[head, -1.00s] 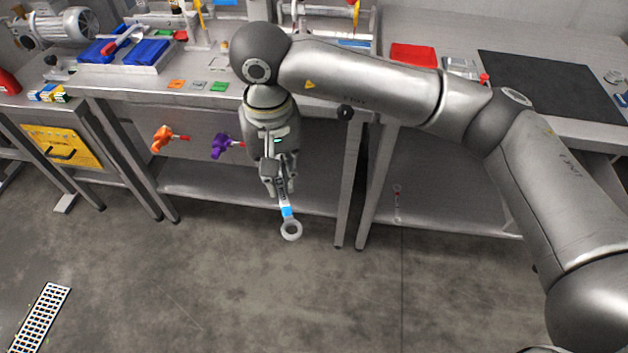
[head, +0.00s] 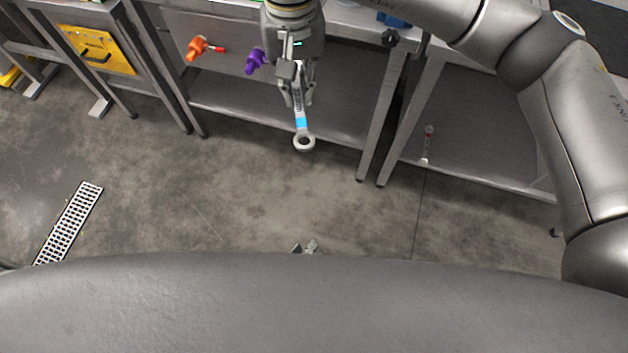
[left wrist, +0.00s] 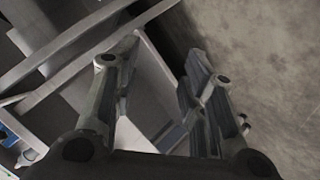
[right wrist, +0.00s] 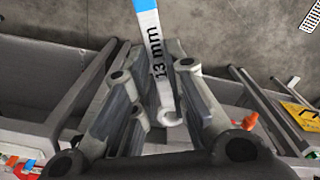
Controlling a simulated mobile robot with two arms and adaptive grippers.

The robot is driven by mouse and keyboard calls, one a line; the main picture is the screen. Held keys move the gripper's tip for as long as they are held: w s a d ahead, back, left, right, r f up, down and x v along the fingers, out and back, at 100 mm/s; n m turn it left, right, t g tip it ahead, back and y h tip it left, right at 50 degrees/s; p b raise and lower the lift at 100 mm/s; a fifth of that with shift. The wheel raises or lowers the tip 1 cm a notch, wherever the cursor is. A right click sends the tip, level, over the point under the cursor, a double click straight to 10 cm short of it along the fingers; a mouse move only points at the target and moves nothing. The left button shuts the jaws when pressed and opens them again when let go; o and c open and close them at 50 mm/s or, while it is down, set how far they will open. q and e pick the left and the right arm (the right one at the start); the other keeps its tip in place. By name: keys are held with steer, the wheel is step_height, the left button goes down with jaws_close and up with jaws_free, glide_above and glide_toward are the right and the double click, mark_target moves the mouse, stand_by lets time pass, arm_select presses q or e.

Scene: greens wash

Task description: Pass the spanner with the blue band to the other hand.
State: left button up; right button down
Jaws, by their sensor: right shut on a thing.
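The spanner (head: 304,141) with the blue band hangs from my right gripper (head: 299,96) in the head view, ring end down. My right gripper is shut on it. In the right wrist view the spanner's shank (right wrist: 151,62), marked 13 mm, runs between the fingers, with the blue band beyond the fingertips. My left gripper (head: 305,247) shows only as fingertips at the lower middle of the head view, below the spanner and apart from it; my arm hides the rest. In the left wrist view my left gripper (left wrist: 160,75) has its fingers apart and nothing between them.
A steel bench with a lower shelf (head: 240,115) stands behind the right gripper. An orange valve handle (head: 197,48) and a purple one (head: 256,61) stick out of its front. A floor grate (head: 70,222) lies at left. The floor between the grippers is clear.

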arm_select(q)
steer(key=w+d+r+n+t, duration=0.2)
steer(key=d+r+n, duration=0.15)
steer(key=r, duration=0.45)
steer(key=w+d+r+n+t, duration=0.1)
steer(key=d+r+n+t, duration=0.25)
steer(key=r, duration=0.45)
steer(key=w+d+r+n+t, duration=0.1)
steer(key=w+d+r+n, duration=0.1)
steer(key=r+n, duration=0.35)
step_height(320, 180, up, 15)
steer(key=s+a+n+t+y, duration=0.1)
steer(key=n+t+y, duration=0.2)
steer(key=n, duration=0.5)
steer(key=n+g+y, duration=0.2)
steer(key=n+y, duration=0.4)
steer(key=n, duration=0.7)
glide_toward(306, 137)
steer(key=w+f, duration=0.1)
steer(key=x, duration=1.2)
steer(key=shift+w+r, duration=0.15)
